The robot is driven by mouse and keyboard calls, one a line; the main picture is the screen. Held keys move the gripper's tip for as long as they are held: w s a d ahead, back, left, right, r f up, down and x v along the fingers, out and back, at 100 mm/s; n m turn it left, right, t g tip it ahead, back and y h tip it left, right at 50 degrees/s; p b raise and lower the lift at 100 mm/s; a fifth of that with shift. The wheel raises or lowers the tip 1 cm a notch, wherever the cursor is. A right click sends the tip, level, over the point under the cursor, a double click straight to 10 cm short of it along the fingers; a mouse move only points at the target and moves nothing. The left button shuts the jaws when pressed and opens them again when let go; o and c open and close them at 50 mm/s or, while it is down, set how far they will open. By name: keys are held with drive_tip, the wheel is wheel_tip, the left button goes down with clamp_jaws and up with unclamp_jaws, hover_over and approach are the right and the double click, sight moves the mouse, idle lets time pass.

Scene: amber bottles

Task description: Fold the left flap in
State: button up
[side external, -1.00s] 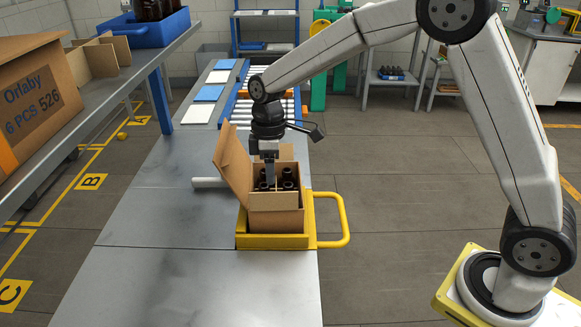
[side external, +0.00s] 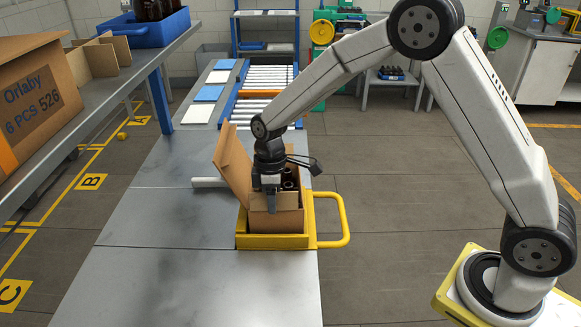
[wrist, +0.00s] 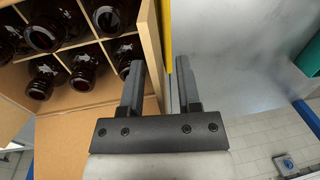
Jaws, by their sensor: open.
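An open cardboard carton (side external: 289,222) holds several dark amber bottles (wrist: 82,77) in divider cells. Its left flap (side external: 232,165) stands up and leans outward to the left in the side view. My gripper (side external: 271,210) is open and points down at the near side of the carton, partly hiding the bottles. In the wrist view my gripper (wrist: 158,85) has its fingers apart beside a carton wall (wrist: 150,35), with a cardboard panel edge showing between them. Whether the fingers touch the cardboard I cannot tell.
The carton sits in a yellow holder (side external: 270,242) with a loop handle (side external: 345,220) on the right. A white bar (side external: 208,183) lies to its left. The grey table (side external: 170,235) is clear in front and left. A roller conveyor (side external: 266,78) lies behind.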

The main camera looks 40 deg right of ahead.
drive_tip(key=shift+f, duration=0.1)
clamp_jaws()
drive_tip(key=shift+w, duration=0.1)
drive_tip(key=shift+w+d+g+y, duration=0.1)
drive_tip(key=shift+d+g+y, duration=0.05)
drive_tip(key=shift+g+y, duration=0.4)
drive_tip(key=shift+w+d+g+y, duration=0.1)
drive_tip(key=shift+g+y, duration=0.45)
unclamp_jaws()
